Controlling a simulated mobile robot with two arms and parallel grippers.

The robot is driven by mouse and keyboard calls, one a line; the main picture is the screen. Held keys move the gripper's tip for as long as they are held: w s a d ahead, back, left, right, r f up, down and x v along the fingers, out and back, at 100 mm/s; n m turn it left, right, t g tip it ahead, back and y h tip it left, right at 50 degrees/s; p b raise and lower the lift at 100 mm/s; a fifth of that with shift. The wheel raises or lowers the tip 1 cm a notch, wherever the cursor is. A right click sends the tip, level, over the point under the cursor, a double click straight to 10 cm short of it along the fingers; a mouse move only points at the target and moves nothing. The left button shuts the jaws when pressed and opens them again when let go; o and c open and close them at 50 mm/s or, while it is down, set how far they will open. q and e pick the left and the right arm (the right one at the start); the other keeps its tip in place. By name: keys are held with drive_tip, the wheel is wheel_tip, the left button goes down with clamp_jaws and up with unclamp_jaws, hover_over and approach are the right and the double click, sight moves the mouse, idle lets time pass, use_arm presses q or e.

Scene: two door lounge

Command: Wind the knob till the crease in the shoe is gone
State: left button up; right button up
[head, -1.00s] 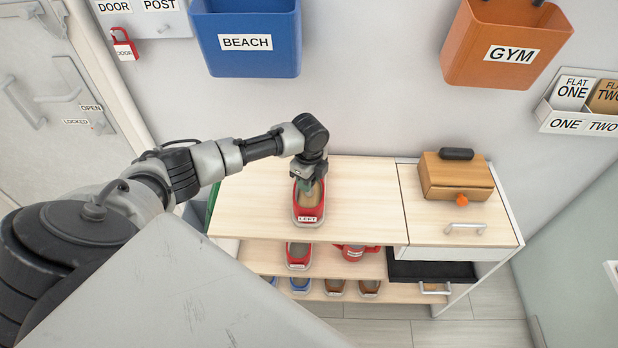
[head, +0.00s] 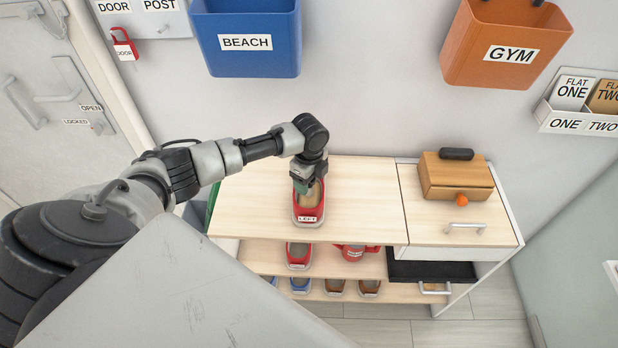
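A red shoe (head: 308,214) with a grey sole and a label reading LEFT stands on the cabinet top, its labelled end toward me. My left gripper (head: 303,186) points down at the far part of this shoe. A small greenish piece shows at the fingertips, and I cannot tell whether it is the knob. The fingers are too small and too covered to show if they are open or shut. I cannot make out a crease in the shoe from here. My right gripper is not in view.
The cabinet top (head: 255,195) is bare around the shoe. A wooden box (head: 455,178) with an orange knob stands at the right. Lower shelves hold red, blue and brown shoes. A blue BEACH bin (head: 245,60) and an orange GYM bin (head: 500,75) hang on the wall.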

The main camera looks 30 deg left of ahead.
use_arm(q)
wheel_tip(320, 180, up, 11)
drive_tip(key=b, duration=0.2)
idle(0.4)
drive_tip(key=shift+f, duration=0.1)
